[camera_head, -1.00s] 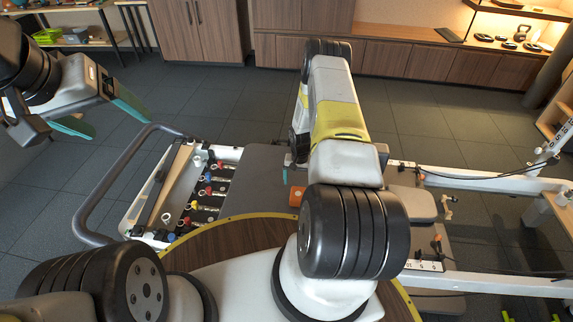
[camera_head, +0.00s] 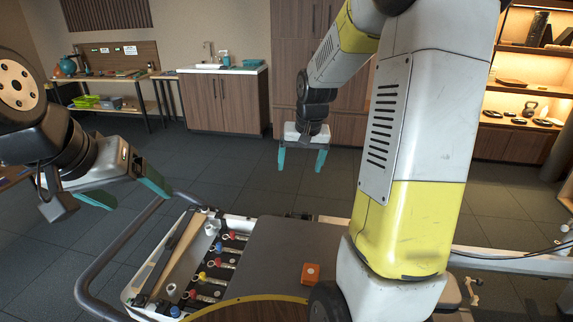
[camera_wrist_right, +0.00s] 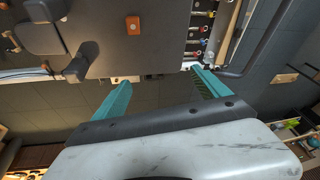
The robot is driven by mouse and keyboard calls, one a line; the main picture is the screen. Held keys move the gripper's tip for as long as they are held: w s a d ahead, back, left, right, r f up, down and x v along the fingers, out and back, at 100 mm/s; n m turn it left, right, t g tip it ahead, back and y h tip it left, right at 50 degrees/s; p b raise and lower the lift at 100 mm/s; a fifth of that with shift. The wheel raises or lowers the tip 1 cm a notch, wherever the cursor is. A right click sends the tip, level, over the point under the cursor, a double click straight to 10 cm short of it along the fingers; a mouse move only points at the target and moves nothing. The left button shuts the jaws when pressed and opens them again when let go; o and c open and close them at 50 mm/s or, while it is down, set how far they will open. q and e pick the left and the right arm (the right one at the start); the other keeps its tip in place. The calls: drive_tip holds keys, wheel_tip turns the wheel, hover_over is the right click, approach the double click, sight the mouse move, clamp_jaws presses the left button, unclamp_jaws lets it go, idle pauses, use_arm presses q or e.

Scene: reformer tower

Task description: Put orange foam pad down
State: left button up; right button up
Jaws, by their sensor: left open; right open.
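The orange foam pad (camera_head: 311,273), a small orange block, lies on the dark grey carriage surface (camera_head: 277,257) of the reformer. It also shows in the right wrist view (camera_wrist_right: 133,25), apart from the fingers. My right gripper (camera_head: 301,166) is open and empty, raised beyond the pad, with its teal fingers pointing down in the head view. Both its fingers also show in the right wrist view (camera_wrist_right: 163,78). My left gripper (camera_head: 141,202) is open and empty at the left, beside the curved grey rail. My right arm hides part of the reformer.
Springs with coloured ends (camera_head: 214,262) lie in the reformer's white frame, left of the carriage. A curved grey rail (camera_head: 105,258) bounds the left end. A round wooden edge (camera_head: 250,311) is at the front. Cabinets and a sink (camera_head: 222,66) stand at the back. Open floor lies between.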

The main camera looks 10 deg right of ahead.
drive_tip(key=s+a+r+n+t, duration=0.1)
drive_tip(key=s+a+r, duration=0.1)
drive_tip(key=s+r, duration=0.2)
drive_tip(key=s+a+r+n+y, duration=0.1)
drive_tip(key=s+r, duration=0.3)
drive_tip(key=s, duration=0.6)
drive_tip(key=s+a+r+n+t, duration=0.1)
drive_tip(key=s+a+r, duration=0.2)
drive_tip(key=s, duration=0.5)
drive_tip(key=shift+a+r+t+y, duration=0.3)
drive_tip(key=shift+a+r+y, duration=0.1)
drive_tip(key=shift+a, duration=0.1)
